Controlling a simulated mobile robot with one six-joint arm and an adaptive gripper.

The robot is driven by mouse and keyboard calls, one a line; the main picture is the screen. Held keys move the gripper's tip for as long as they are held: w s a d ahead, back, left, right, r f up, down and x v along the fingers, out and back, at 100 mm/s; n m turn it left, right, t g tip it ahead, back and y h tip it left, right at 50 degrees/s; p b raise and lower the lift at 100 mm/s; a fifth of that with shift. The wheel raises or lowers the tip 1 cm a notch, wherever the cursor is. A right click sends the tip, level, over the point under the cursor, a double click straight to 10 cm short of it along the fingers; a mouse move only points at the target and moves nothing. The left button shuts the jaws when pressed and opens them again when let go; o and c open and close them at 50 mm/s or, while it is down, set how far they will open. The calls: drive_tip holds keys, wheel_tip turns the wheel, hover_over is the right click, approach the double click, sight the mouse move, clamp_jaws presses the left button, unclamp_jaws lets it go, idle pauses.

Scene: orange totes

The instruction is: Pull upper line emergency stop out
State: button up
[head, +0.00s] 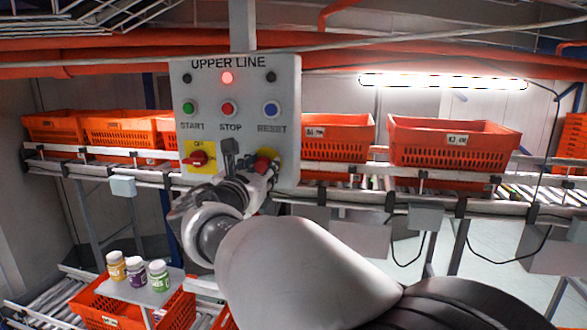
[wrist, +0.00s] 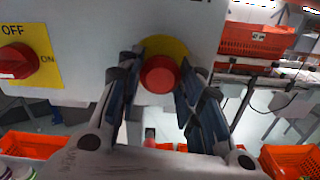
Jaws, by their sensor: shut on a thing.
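The grey control panel labelled UPPER LINE (head: 238,135) hangs in front of me. Its red emergency stop button (head: 264,163) on a yellow disc sits at the lower right, partly hidden by my gripper (head: 250,165). In the wrist view the red button (wrist: 160,74) lies between the two fingers of my gripper (wrist: 155,85). The fingers are shut on the button's sides, though the contact itself is hard to see. A red light (head: 227,77) is lit at the top middle of the panel.
A red rotary switch (head: 199,158) on a yellow plate is left of the button. Green START (head: 189,108), red STOP (head: 228,110) and blue RESET (head: 271,110) buttons sit above. Orange totes (head: 455,142) stand on the conveyor behind. Several bottles (head: 136,270) stand on a shelf at lower left.

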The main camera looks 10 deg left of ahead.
clamp_jaws()
drive_tip(key=shift+s, duration=0.1)
drive_tip(key=shift+s+f+b, duration=0.1)
drive_tip(key=shift+s+b, duration=0.45)
drive_tip(key=shift+b, duration=0.1)
drive_tip(key=shift+w, duration=0.1)
drive_tip(key=shift+o, duration=1.6)
unclamp_jaws()
drive_tip(key=o, duration=0.4)
drive_tip(key=shift+s+r, duration=0.2)
drive_tip(key=shift+s, duration=0.2)
drive_tip(key=shift+o, duration=0.4)
drive_tip(key=shift+w+f, duration=0.1)
drive_tip(key=shift+w, duration=0.15)
drive_tip(key=s, duration=1.2)
drive_tip(key=shift+d, duration=0.2)
